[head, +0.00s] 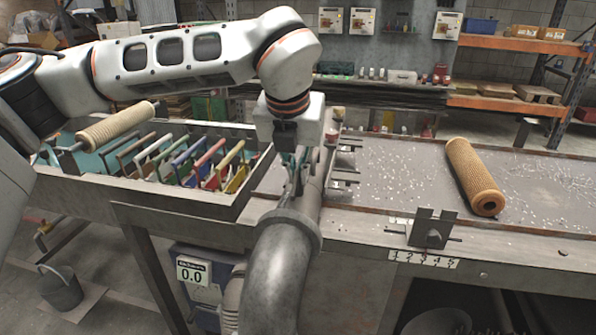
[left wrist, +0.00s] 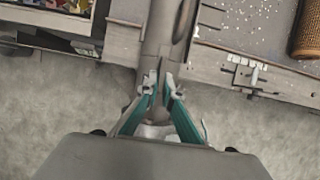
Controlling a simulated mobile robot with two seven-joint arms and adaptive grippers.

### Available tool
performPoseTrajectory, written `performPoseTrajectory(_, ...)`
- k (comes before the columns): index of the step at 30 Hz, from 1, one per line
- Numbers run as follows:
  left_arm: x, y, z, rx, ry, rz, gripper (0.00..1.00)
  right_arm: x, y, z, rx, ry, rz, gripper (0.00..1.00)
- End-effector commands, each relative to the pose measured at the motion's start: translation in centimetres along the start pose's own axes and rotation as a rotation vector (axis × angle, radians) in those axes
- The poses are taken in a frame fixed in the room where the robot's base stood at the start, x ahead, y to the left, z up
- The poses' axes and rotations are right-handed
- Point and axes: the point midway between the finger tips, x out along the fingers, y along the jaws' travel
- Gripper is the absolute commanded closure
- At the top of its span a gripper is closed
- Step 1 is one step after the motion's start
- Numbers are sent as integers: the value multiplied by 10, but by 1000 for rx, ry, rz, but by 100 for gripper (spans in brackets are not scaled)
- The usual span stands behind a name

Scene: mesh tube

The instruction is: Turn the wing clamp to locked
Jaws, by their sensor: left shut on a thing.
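My left gripper (head: 297,178) reaches down from above onto the upper side of a grey pipe (head: 275,275), just behind its collar. In the left wrist view my left gripper (left wrist: 160,80) has its teal-lined fingers nearly together at the tips, beside the pipe (left wrist: 160,35). It is shut on a small part there, apparently the wing clamp, which the fingers mostly hide. I cannot make out which way the clamp is turned. My right gripper is in neither view.
A tan mesh tube (head: 472,177) lies on the bench top at right. A metal bracket (head: 430,228) stands on the front edge by a number strip. A tray (head: 190,198) of coloured-handled tools is at left, with another mesh roll (head: 115,125) above it.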

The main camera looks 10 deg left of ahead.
Motion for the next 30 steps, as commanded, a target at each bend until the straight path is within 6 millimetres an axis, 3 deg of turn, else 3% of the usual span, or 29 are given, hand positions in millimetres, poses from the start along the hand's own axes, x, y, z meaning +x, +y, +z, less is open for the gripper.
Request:
performPoseTrajectory(9,1,0,-1,-3,4,1,100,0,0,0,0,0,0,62)
performPoseTrajectory(11,1,0,-1,-3,4,1,79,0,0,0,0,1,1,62)
performPoseTrajectory(12,1,0,-1,-2,4,1,78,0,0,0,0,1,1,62)
performPoseTrajectory(23,-2,0,0,-1,1,0,78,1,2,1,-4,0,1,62)
performPoseTrajectory(30,-36,0,1,0,-3,0,78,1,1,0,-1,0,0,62)
